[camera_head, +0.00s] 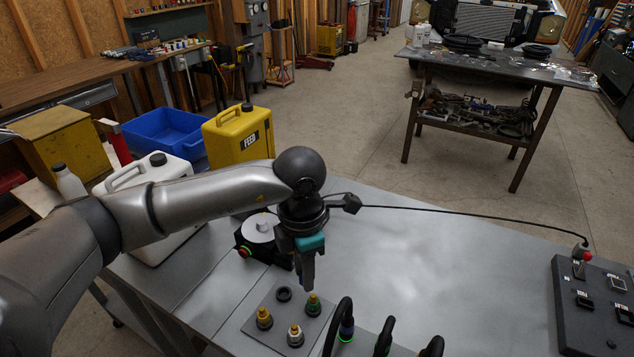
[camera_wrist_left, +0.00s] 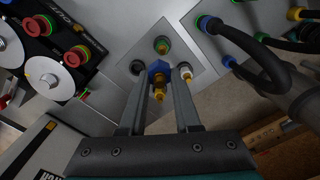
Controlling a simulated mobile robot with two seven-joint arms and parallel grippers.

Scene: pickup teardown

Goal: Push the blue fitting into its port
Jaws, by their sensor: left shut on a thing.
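My left gripper (camera_head: 307,286) points down over a grey port plate (camera_head: 257,338), just behind the green-ringed fitting (camera_head: 313,304) in the head view. In the left wrist view the gripper (camera_wrist_left: 165,72) is shut on the blue fitting (camera_wrist_left: 158,67), a blue collar with a brass-coloured body. The head view hides the blue fitting. An empty-looking dark port (camera_head: 284,294) sits at the plate's back; it also shows left of the fingers in the left wrist view (camera_wrist_left: 137,67). I cannot tell the fitting's exact height above the plate. My right gripper is out of view.
Yellow-topped (camera_head: 264,318) and white-ringed (camera_head: 296,334) fittings stand on the plate. Black hoses (camera_head: 346,318) rise at its right. A pump-like device (camera_head: 258,232) stands behind. A switch panel (camera_head: 580,310) is at the right. The bench (camera_head: 440,265) between is mostly clear, with a cable crossing above.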

